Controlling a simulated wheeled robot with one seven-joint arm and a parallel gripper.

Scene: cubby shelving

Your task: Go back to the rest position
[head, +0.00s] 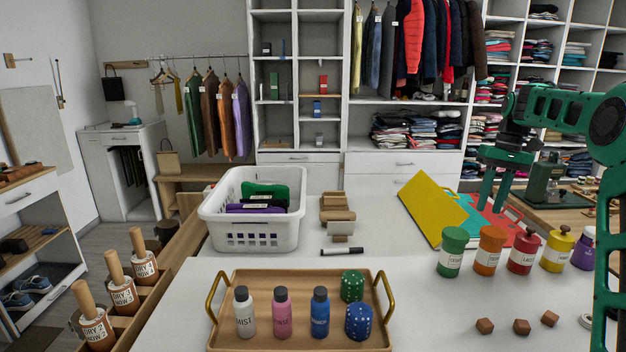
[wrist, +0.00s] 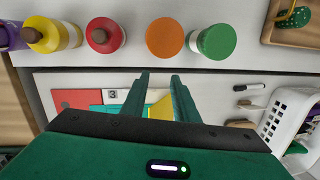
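My gripper (head: 493,194) hangs from the green arm at the right of the head view, with its fingers pointing down over the colored boards behind the jar row. In the wrist view my gripper (wrist: 158,80) shows two green fingers apart, with nothing between them. A yellow board (head: 432,208) stands tilted left of the fingers, and a red panel (head: 490,227) lies beneath and beside them. Whether the fingertips touch the boards I cannot tell.
Several jars, including a green one (head: 452,252) and a red one (head: 523,251), stand in front of my gripper. A wooden tray (head: 225,330) with bottles is at the front, a white basket (head: 255,236) behind it. Small brown cubes (head: 521,327) lie front right. The table's middle is fairly clear.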

